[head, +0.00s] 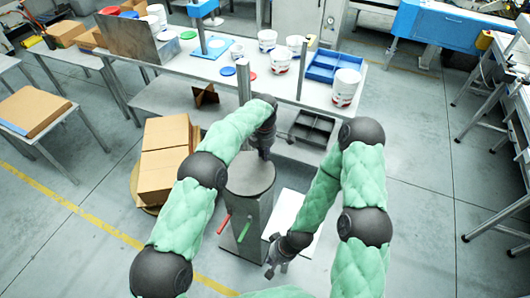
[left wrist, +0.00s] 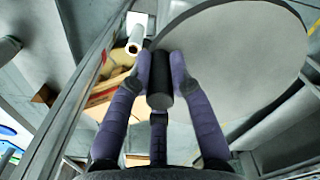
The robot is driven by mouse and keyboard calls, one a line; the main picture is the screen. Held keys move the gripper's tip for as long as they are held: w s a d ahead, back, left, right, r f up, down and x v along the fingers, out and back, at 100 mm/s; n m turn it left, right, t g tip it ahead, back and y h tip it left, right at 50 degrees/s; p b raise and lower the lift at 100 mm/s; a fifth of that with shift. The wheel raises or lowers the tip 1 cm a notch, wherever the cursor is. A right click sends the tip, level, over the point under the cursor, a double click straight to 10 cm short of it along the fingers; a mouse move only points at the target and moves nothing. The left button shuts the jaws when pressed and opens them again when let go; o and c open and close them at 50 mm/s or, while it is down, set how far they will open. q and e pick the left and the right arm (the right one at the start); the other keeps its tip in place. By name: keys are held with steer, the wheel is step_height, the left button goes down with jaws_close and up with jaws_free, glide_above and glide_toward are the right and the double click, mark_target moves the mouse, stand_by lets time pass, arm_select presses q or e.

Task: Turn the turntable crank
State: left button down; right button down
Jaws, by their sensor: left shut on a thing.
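The turntable (head: 250,180) is a round grey disc on a grey column in front of me, and it also fills the upper right of the left wrist view (left wrist: 245,55). The crank handle (left wrist: 160,92) is a dark upright cylinder near the disc's edge. My left gripper (head: 264,152) is at the far side of the disc. In the left wrist view its two fingers (left wrist: 161,70) are shut on the crank handle, one on each side. In the head view the gripper hides the handle. My right gripper (head: 274,266) hangs low, right of the column, apart from the turntable; its jaw opening is unclear.
A red bar (head: 224,223) and a green bar (head: 244,230) stick out of the column. Cardboard boxes (head: 164,160) stand close on the left. Behind is a long table (head: 215,72) with white buckets (head: 345,88) and a blue tray (head: 322,67). A dark divided tray (head: 311,130) lies below it.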

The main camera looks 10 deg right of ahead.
arm_select(q)
steer(key=shift+w+r, duration=0.1)
steer(key=shift+r, duration=0.05)
steer(key=c, duration=1.1)
jaws_free()
step_height(320, 180, up, 12)
steer(key=shift+f, duration=0.1)
